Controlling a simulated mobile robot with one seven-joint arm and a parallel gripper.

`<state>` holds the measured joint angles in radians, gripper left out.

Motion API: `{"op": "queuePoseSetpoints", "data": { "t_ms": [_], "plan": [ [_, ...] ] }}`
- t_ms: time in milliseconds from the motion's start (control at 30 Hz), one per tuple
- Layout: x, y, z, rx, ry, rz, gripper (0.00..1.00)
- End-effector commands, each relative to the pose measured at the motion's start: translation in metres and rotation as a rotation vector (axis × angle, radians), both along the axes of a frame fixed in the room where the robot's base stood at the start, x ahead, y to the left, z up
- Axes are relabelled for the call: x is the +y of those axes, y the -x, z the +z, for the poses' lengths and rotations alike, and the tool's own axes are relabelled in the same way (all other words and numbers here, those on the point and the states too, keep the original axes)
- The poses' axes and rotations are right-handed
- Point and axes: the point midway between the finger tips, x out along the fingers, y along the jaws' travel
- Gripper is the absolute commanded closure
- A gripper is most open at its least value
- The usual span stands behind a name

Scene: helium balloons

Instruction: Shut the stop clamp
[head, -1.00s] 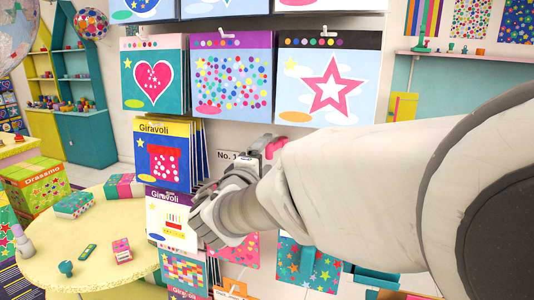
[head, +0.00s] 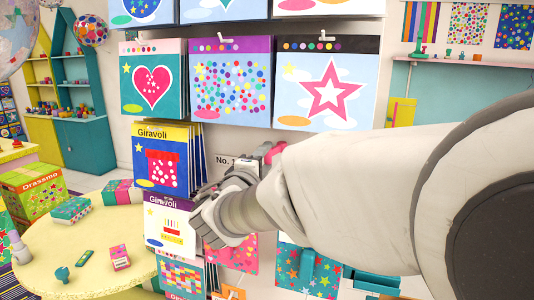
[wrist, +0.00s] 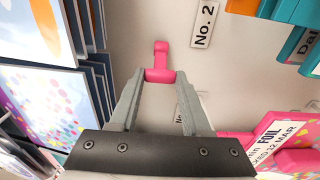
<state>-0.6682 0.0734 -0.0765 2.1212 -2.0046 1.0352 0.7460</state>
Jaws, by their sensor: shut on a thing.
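A small pink piece (wrist: 160,74), which looks to be the stop clamp, stands out from the pale wall panel in the wrist view. A pink stem runs up from its crossbar. My gripper (wrist: 160,80) has its two grey fingers on either side of the crossbar and is shut on it. I cannot tell whether the clamp itself is open or shut.
Hanging card packs (head: 165,160) crowd the left side of my wrist. More picture packs (head: 230,85) hang above. In the wrist view a pink foil pack (wrist: 282,140) is close on the right, below a "No. 2" label (wrist: 204,24). A round yellow table (head: 80,240) stands at lower left.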

Motion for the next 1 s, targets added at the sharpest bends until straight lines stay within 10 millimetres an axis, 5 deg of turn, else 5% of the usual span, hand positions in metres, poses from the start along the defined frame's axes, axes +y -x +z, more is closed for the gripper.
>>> {"op": "queuePoseSetpoints", "data": {
  "t_ms": [1000],
  "plan": [
    [0.025, -0.021, 0.001, -0.003, 0.0, 0.008, 0.97]
  ]
}}
